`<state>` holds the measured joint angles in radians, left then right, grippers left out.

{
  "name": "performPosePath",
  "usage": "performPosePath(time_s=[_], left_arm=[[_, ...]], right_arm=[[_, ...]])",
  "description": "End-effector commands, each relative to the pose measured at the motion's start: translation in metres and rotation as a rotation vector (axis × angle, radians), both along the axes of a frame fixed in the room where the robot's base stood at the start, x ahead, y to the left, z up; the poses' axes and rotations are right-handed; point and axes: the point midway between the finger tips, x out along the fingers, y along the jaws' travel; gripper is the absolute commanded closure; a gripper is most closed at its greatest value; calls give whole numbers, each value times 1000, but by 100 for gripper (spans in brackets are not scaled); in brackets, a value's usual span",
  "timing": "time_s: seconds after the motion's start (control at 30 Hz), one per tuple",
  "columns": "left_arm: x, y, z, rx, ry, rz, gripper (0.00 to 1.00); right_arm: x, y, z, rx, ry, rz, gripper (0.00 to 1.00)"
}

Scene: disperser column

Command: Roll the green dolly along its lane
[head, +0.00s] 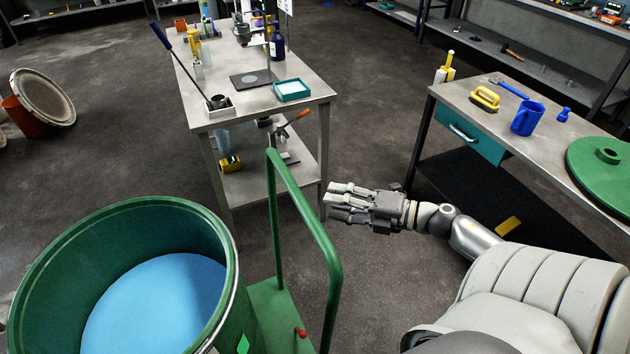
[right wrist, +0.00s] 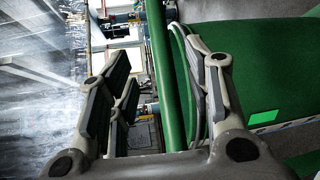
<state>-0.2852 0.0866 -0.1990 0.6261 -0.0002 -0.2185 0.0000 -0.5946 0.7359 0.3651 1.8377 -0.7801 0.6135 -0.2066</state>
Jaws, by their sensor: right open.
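The green dolly's handle (head: 305,220) is an upright bent tube rising from its platform (head: 270,312) at the lower middle of the head view. A large green drum (head: 228,235) with light blue contents stands at the handle's left. My right gripper (head: 332,203) is open and empty, just right of the handle's top bar with a small gap in the head view. In the right wrist view, the green handle tube (right wrist: 165,90) appears between the spread fingers of my right gripper (right wrist: 160,65); its depth relative to them is unclear. My left gripper is out of view. Lane markings cannot be made out.
A metal workbench (head: 235,110) with tools stands beyond the handle. Another bench (head: 545,150) at the right holds a blue jug (head: 527,118) and a green round lid (head: 602,170). A yellow item (head: 508,226) lies under it. Dark floor is open between the benches.

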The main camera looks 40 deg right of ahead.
Motion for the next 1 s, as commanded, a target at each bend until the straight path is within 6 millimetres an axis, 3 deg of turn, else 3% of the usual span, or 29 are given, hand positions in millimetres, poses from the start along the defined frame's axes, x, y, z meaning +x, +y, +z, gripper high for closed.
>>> performPosePath(time_s=[0.33,0.7,1.0], left_arm=[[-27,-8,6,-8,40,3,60],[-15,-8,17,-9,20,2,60],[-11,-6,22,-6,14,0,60]], right_arm=[[30,18,-2,-1,-3,-1,54],[71,42,-8,-1,-3,0,54],[90,53,-14,-1,-1,-2,54]])
